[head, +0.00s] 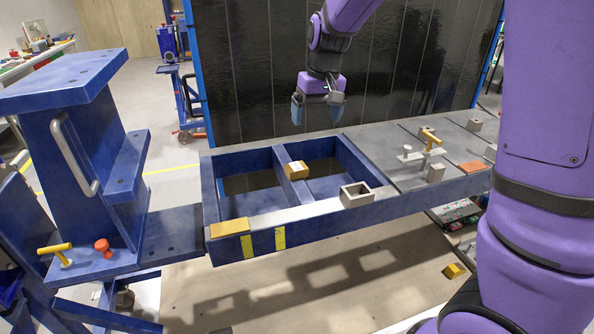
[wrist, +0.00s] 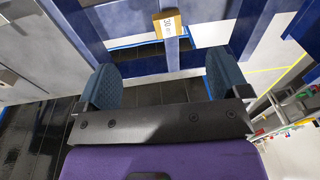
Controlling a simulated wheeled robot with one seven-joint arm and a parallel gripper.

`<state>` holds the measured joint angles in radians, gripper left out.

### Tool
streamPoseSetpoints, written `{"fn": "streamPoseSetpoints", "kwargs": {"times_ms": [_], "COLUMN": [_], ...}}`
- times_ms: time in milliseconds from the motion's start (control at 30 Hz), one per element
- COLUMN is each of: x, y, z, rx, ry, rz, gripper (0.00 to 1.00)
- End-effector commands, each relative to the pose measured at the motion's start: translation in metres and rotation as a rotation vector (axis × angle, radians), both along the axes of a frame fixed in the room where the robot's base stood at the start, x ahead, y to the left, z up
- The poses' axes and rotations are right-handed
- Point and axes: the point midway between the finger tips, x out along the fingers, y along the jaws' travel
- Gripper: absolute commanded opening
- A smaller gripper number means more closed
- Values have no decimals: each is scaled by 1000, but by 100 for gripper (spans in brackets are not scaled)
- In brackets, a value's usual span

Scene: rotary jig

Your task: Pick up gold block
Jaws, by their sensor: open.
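A gold block (head: 296,171) with a pale label on top sits on the blue cross bar of the jig frame. It also shows in the wrist view (wrist: 168,24), at the top, beyond the gap between my fingers. My gripper (head: 317,112) is open and empty, raised above and behind the block and a little to its right in the head view. Its two blue fingers also show in the wrist view (wrist: 164,72), apart from the block. A second gold block (head: 454,271) lies lower down, below the table.
The blue jig frame (head: 345,211) has open bays on both sides of the cross bar. A hollow grey block (head: 357,195) and a flat orange plate (head: 230,227) are on its front rail. A yellow-handled clamp (head: 431,138) stands at the right. A blue column (head: 85,145) rises at the left.

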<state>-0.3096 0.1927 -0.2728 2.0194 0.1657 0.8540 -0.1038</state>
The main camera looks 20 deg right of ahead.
Motion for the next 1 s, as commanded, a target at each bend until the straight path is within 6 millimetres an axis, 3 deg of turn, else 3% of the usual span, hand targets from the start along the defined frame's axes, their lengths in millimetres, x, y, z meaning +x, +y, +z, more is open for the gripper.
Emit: {"fn": "streamPoseSetpoints", "kwargs": {"times_ms": [100,333,567,800,1000], "x": [28,61,69,69,69], "y": [10,22,25,25,25], "z": [-34,-78,-98,-133,-146], "rx": [-28,-67,-79,-79,-78], "ry": [38,75,87,87,86], "rz": [10,25,29,29,29], "gripper": [94,94,94,94,94]}}
